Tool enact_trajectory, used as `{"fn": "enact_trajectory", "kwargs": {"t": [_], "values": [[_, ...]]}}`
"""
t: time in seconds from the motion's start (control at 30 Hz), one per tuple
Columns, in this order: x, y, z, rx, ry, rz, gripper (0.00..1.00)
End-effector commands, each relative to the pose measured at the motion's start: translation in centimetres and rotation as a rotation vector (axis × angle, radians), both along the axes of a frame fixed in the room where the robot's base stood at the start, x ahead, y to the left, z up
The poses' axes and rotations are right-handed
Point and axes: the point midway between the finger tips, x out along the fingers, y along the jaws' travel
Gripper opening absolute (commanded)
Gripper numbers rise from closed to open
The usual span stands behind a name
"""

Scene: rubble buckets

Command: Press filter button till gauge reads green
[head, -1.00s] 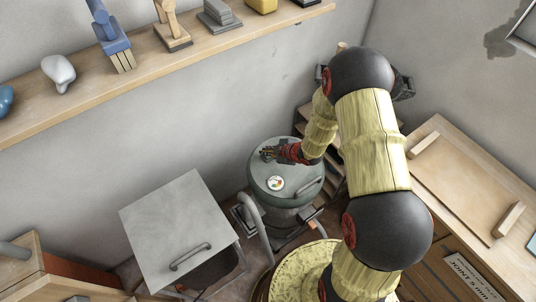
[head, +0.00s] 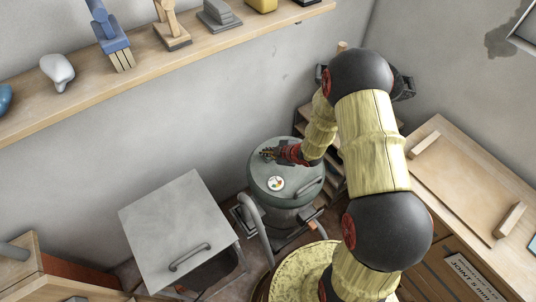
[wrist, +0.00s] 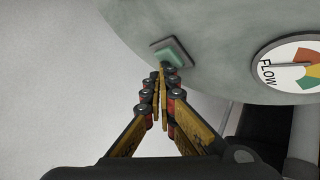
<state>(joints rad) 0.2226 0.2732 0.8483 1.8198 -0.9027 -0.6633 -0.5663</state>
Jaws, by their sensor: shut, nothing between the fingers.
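The filter button (wrist: 172,52) is a green raised square on the grey-green lid (wrist: 215,25) of a round vacuum drum (head: 287,215). My gripper (wrist: 162,70) is shut and empty. Its fingertips appear at the button's lower edge in the wrist view; I cannot tell whether they touch it. The round white gauge (wrist: 285,71), marked FLOW, is cut off by the right edge, with orange and green sectors showing. Its reading is unclear. In the head view the gauge (head: 276,183) sits on the lid in front of my gripper (head: 267,154), which hides the button.
A grey lidded box (head: 180,225) with a dark handle stands left of the drum. A wooden shelf (head: 150,62) with tools runs along the back wall. A wooden cabinet (head: 470,190) stands at the right. A hose (head: 258,228) curves at the drum's front left.

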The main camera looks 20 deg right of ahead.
Motion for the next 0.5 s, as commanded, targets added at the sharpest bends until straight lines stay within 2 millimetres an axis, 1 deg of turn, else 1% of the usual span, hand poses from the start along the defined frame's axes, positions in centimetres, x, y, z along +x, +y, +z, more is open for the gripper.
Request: {"fn": "enact_trajectory", "kwargs": {"t": [0.17,0.4,0.5], "values": [[0.0,0.0,0.5,-0.001,0.001,0.0,0.0],[0.0,0.0,1.8,0.0,0.0,0.0,0.0],[0.0,0.0,2.0,0.0,0.001,0.001,0.0]]}}
